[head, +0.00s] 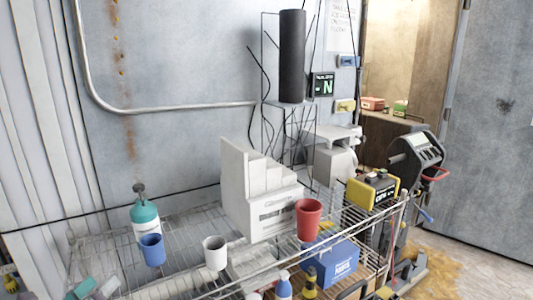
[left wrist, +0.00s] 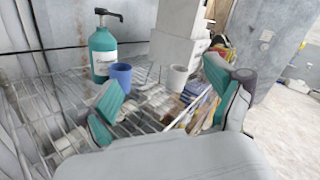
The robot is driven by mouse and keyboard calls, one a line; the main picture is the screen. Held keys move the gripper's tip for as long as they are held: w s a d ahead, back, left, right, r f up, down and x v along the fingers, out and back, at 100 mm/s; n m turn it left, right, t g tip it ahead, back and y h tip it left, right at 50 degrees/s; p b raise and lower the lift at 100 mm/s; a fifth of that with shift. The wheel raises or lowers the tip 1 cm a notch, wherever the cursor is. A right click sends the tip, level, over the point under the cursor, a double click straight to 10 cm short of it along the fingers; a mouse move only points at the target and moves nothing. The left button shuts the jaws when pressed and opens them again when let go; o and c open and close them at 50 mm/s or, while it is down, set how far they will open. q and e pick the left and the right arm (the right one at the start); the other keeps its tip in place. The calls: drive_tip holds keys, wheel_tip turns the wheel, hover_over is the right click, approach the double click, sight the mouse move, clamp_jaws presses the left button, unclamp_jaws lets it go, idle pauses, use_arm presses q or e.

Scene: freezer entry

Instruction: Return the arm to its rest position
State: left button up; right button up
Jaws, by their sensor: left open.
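My left gripper (head: 95,289) shows at the bottom left of the head view, with teal fingertips. In the left wrist view its two fingers (left wrist: 163,90) stand wide apart with nothing between them that they touch. It is in front of the wire shelf (head: 100,247), nearer to me than the cups. Most of the left arm is out of the head view. My right gripper is not in view.
On the wire shelf stand a teal pump bottle (head: 145,217), a blue cup (head: 152,250), a white cup (head: 215,253) and a red cup (head: 309,218). A white stepped box (head: 262,195) and a yellow-black case (head: 373,191) stand farther back. Blue box (head: 331,262) lies lower.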

use_arm(q)
drive_tip(key=s+a+r+n+t+y, duration=0.2)
drive_tip(key=s+n+t+y, duration=0.2)
drive_tip(key=n+y, duration=0.9)
drive_tip(key=s+f+n+g, duration=0.3)
drive_tip(key=f+n+g, duration=0.2)
drive_tip(key=f+n, duration=0.3)
drive_tip(key=s+f+n+g, duration=0.3)
drive_tip(key=f+n+g, duration=0.1)
drive_tip(key=f+n, duration=0.4)
drive_tip(key=s+d+f+n+g+h, duration=0.4)
drive_tip(key=s+d+f+g+h, duration=0.45)
drive_tip(key=s+d, duration=0.6)
wheel_tip(320, 180, down, 29)
drive_tip(key=s+g+y, duration=0.2)
drive_tip(key=s+a+f, duration=0.3)
drive_tip(key=s+f, duration=1.2)
drive_tip(key=shift+s+m+g, duration=0.3)
drive_tip(key=shift+g, duration=0.15)
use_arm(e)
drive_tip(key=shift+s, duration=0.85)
